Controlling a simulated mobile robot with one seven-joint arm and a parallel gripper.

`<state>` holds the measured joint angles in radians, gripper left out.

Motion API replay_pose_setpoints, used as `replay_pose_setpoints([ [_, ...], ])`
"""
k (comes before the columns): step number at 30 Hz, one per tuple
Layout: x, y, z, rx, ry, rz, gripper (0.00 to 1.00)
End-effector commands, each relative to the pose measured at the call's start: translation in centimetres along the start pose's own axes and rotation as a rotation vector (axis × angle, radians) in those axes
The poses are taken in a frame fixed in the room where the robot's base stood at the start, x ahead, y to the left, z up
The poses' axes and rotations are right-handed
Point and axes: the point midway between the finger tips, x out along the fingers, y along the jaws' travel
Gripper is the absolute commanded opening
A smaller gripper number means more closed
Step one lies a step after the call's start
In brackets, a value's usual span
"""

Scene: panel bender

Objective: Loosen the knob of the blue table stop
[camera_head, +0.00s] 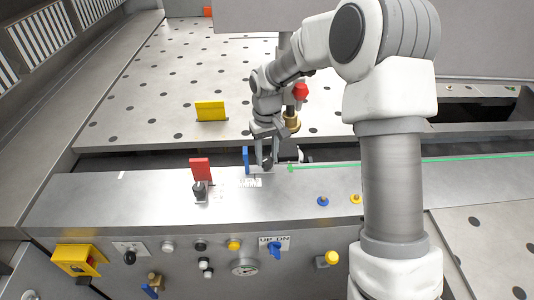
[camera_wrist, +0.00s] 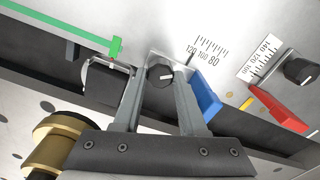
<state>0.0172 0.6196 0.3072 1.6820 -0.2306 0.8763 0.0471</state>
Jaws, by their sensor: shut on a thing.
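The blue table stop (camera_head: 246,160) stands on the near steel ledge, beside a printed scale. It shows as a blue block in the wrist view (camera_wrist: 206,100), just right of my fingers. Its round black knob (camera_wrist: 160,76) sits between my two fingertips. My gripper (camera_wrist: 157,80) points down onto the ledge and is shut on this knob. In the head view my gripper (camera_head: 267,158) stands just right of the blue block, and the dark knob shows low between the fingers.
A red stop (camera_head: 200,170) with its own black knob (camera_wrist: 302,71) stands to the left in the head view. A yellow block (camera_head: 211,111) stands on the perforated table behind. A green strip (camera_head: 400,163) runs right along the ledge. A dark gap separates ledge and table.

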Motion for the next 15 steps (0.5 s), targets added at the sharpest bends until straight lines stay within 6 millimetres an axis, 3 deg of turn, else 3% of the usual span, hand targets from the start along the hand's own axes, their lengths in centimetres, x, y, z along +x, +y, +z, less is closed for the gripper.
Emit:
replay_pose_setpoints([
  [15,-0.23,-0.06,-0.04,-0.491,0.002,0.0,0.0],
])
